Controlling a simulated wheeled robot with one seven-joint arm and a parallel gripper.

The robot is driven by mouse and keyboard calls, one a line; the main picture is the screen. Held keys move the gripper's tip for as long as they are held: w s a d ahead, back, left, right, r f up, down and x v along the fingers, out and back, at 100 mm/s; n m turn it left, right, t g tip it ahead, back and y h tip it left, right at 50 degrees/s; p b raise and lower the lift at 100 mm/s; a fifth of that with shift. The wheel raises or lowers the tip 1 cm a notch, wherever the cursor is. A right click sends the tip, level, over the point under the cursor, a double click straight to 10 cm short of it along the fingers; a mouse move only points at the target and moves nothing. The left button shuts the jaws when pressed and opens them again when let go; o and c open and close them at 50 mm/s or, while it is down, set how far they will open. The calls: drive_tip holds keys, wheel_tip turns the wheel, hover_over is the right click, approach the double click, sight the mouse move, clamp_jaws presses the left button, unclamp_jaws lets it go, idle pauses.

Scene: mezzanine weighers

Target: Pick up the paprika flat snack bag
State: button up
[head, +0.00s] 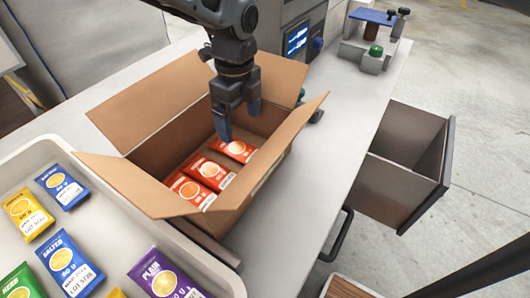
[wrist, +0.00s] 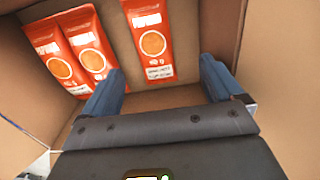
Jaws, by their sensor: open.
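Three red-orange flat snack bags with an orange disc lie in the open cardboard box (head: 112,190). The lettering is too small to read surely as paprika. One bag (head: 236,149) lies apart from the other two and also shows in the wrist view (wrist: 150,40). The middle bag (head: 206,169) and the left bag (head: 182,186) lie side by side, and both show at the left of the wrist view. My gripper (head: 238,115) points down into the box, open and empty. In the wrist view, the separate bag lies beyond the gap between the fingers (wrist: 158,80), not held.
The box flaps stand outward around my gripper. A pale tray (head: 222,277) at front left holds blue, yellow, green and purple bags. An open drawer (head: 398,190) juts out at right. A device with a green knob (head: 376,51) stands at the back. The counter right of the box is mostly clear.

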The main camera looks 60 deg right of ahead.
sight(239, 148)
drive_tip(key=f, duration=0.2)
drive_tip(key=f+p, duration=0.1)
drive_tip(key=f, duration=0.2)
drive_tip(key=a+f, duration=0.1)
drive_tip(key=f, duration=0.1)
drive_tip(key=shift+w+f+p, duration=0.15)
drive_tip(key=shift+w+p, duration=0.1)
drive_tip(key=shift+p, duration=0.1)
drive_tip(key=shift+c, duration=0.3)
drive_tip(key=c, duration=1.1)
